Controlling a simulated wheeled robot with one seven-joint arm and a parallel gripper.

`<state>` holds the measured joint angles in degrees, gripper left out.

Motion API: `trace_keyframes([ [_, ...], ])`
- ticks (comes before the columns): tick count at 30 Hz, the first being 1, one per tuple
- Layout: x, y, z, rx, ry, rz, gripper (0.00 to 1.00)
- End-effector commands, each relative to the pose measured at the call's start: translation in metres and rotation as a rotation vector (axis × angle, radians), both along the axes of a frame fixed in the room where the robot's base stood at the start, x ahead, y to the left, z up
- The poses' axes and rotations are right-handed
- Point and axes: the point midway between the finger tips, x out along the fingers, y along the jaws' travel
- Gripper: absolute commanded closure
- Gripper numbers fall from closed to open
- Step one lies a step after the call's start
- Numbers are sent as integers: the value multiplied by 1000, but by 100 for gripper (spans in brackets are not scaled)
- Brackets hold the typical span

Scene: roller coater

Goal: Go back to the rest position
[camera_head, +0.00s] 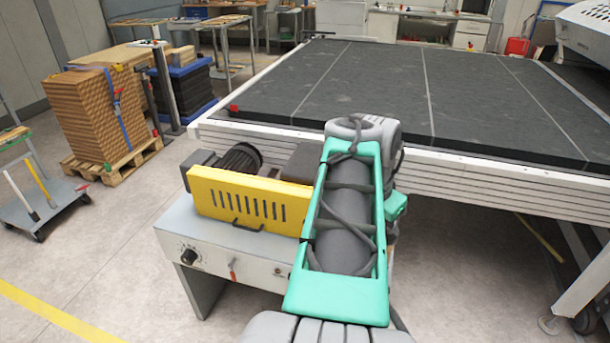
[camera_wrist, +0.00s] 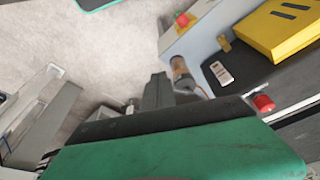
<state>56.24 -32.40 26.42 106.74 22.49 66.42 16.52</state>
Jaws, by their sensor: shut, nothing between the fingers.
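My gripper (camera_wrist: 158,80) shows in the wrist view as dark grey fingers rising past the green and black part along the bottom. It is shut and holds nothing. It hangs above the floor beside the roller coater. In the head view my grey arm with its green frame stands in front of the machine, and the gripper is hidden. The roller coater's yellow guard (camera_head: 248,202) shows left of my arm, and also at the top right of the wrist view (camera_wrist: 282,27). My arm covers the machine's right part.
A large dark-topped table (camera_head: 385,90) with a white frame stands behind. A pallet with stacked brown sheets (camera_head: 97,117) and a cart (camera_head: 42,207) stand at left. In the wrist view a red knob (camera_wrist: 263,103) and a brownish cylinder (camera_wrist: 181,72) are close right of my gripper.

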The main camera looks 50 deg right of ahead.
Motion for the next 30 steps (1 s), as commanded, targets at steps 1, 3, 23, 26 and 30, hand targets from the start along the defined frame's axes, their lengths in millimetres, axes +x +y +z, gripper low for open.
trace_keyframes([
  [1,10,6,-1,0,2,47,100],
  [3,35,25,-5,-2,6,179,100],
  [23,148,331,-64,-28,-28,1667,100],
  [26,148,331,-64,-27,-28,1664,100],
  [30,148,330,-64,-26,-27,1662,100],
])
